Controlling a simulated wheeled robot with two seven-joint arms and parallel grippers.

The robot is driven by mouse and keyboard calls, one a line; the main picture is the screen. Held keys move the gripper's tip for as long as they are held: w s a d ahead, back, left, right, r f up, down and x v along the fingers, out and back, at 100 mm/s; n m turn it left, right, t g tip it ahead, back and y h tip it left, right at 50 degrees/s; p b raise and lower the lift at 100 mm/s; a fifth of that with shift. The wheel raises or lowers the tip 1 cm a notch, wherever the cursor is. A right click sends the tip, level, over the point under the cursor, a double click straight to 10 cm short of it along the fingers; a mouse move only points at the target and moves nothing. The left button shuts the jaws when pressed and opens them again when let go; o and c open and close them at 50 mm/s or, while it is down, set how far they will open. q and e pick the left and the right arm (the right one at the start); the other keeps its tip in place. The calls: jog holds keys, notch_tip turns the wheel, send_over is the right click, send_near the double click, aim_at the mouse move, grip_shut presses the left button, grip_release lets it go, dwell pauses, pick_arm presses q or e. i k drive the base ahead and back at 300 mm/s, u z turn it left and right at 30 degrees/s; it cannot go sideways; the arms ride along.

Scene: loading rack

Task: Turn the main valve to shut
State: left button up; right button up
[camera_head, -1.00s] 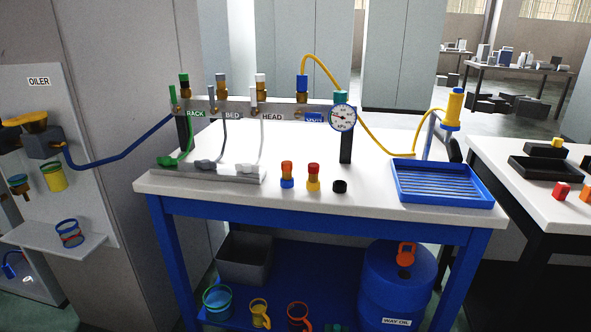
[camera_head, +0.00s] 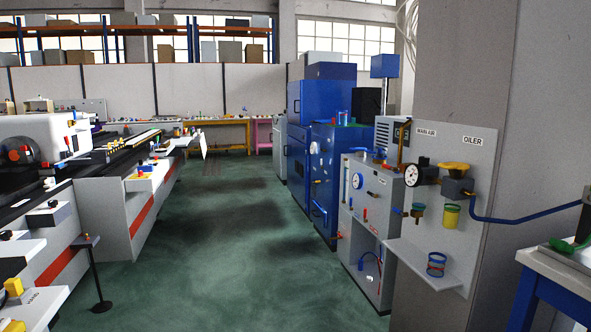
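A grey upright panel (camera_head: 478,190) stands at the right, with labels reading "MAIN AIR" (camera_head: 425,133) and "OILER" (camera_head: 472,141). A round black-rimmed gauge (camera_head: 412,175) sits on its left side. A yellow knob-like part (camera_head: 454,167) tops a dark block (camera_head: 457,188), from which a blue hose (camera_head: 520,218) runs right. A yellow-green cup (camera_head: 451,216) and a smaller green-topped fitting (camera_head: 418,210) hang below. I cannot tell for certain which part is the main valve or how it is set. Neither gripper is in view.
A small shelf (camera_head: 425,262) juts from the panel, carrying a striped cup (camera_head: 436,264). A blue-legged bench (camera_head: 562,275) is at the right edge. Grey and blue cabinets (camera_head: 322,110) line the right side. A long machine (camera_head: 75,215) and a thin floor stand (camera_head: 96,275) are left. The green floor between is clear.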

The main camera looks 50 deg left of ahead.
aim_at(393, 169)
jog(key=u, duration=1)
jog(key=i, duration=1.55)
jog(key=u, duration=0.55)
jog(key=k, duration=0.35)
jog(key=u, duration=1.25)
jog(key=i, duration=0.65)
jog(key=z, duration=0.45)
jog(key=i, duration=1.6)
jog(key=z, duration=1)
